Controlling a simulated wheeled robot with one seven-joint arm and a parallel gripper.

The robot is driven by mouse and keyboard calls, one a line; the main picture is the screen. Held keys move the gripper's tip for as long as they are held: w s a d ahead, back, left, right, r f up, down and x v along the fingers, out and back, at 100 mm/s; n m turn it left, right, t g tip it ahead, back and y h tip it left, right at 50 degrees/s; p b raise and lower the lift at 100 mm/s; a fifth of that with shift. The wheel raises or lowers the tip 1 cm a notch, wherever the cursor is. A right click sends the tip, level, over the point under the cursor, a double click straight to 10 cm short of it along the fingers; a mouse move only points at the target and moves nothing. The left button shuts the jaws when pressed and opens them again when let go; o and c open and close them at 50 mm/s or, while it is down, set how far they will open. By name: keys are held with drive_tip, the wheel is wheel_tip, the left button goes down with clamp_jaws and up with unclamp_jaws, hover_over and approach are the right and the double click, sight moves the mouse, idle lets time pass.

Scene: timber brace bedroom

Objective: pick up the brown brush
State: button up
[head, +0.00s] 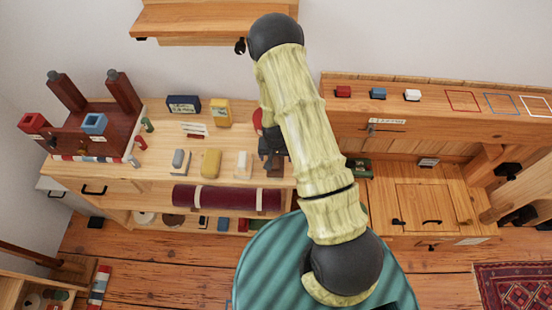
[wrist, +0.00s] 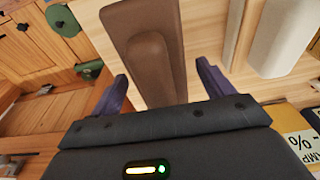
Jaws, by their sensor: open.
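The brown brush (wrist: 150,30) is in the wrist view, a long flat brown block with a raised rounded part, lying on the light wooden surface. My gripper (wrist: 163,88) is open, with its two dark fingers on either side of the brush's near part. Gaps show between the fingers and the brush; I cannot tell how far above it the fingertips are. In the head view my dark gripper (head: 272,152) is over the right part of the shelf top, and I cannot make out the brush there.
A white block (wrist: 287,38) lies right of the brush; in the head view, yellow (head: 211,163) and grey (head: 180,160) blocks lie further left. A yellow box (head: 220,113) stands behind. A dark red roll (head: 225,198) is below. A wooden bench (head: 440,118) stands right.

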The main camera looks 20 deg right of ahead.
drive_tip(key=c, duration=1.1)
drive_tip(key=shift+c, duration=0.2)
drive_tip(key=shift+r, duration=0.15)
wheel_tip(320, 180, up, 10)
drive_tip(key=shift+f+b, duration=0.15)
drive_tip(key=shift+b, duration=0.9)
